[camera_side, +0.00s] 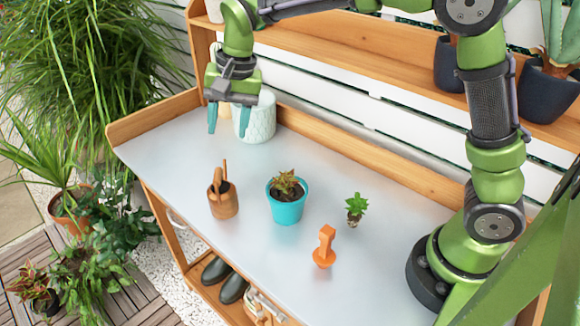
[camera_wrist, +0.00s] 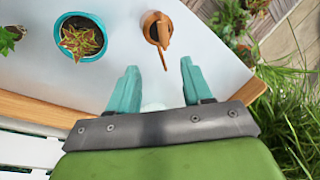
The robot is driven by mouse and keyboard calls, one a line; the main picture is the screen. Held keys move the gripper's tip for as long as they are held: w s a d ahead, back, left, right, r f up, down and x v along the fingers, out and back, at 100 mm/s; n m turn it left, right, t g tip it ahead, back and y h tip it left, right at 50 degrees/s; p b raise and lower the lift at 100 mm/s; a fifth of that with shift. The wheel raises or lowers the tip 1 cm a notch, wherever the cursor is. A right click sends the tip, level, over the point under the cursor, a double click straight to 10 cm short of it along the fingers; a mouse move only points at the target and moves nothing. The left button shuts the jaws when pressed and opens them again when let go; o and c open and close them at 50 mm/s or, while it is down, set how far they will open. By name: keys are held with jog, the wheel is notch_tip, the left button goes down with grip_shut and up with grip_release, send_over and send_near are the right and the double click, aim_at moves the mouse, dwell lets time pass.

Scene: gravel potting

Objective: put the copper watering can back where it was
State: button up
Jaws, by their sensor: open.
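The copper watering can (camera_side: 223,200) stands upright on the grey bench top, left of the teal pot. Its opening looks dark. In the wrist view the can (camera_wrist: 153,22) is at the top centre, with its spout reaching toward my gripper. My gripper (camera_side: 228,130) is open and empty. It hangs above the back left of the bench, in front of the white textured pot and apart from the can. In the wrist view the teal fingers of my gripper (camera_wrist: 158,75) are spread, with the can beyond their tips.
The white pot (camera_side: 259,122) stands at the back left, close behind my gripper. The teal pot (camera_side: 288,211) holds a reddish plant. A small green plant (camera_side: 356,206) and an orange tool (camera_side: 324,249) are farther right. A wooden shelf (camera_side: 390,51) runs above the back. The bench's left end is clear.

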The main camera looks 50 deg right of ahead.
jog(key=s+d+r+n+t, duration=0.1)
jog(key=s+d+r, duration=0.25)
jog(key=s, duration=0.25)
jog(key=s+d+r+n+t, duration=0.2)
jog(key=s+d, duration=0.2)
jog(key=s, duration=0.2)
jog(key=s+d+f+n+t, duration=0.1)
jog(key=s+d+f+t, duration=0.1)
jog(key=s, duration=0.7)
jog(key=shift+s+d+f+n, duration=0.3)
jog(key=shift+s+d+n, duration=0.1)
jog(key=shift+d, duration=0.25)
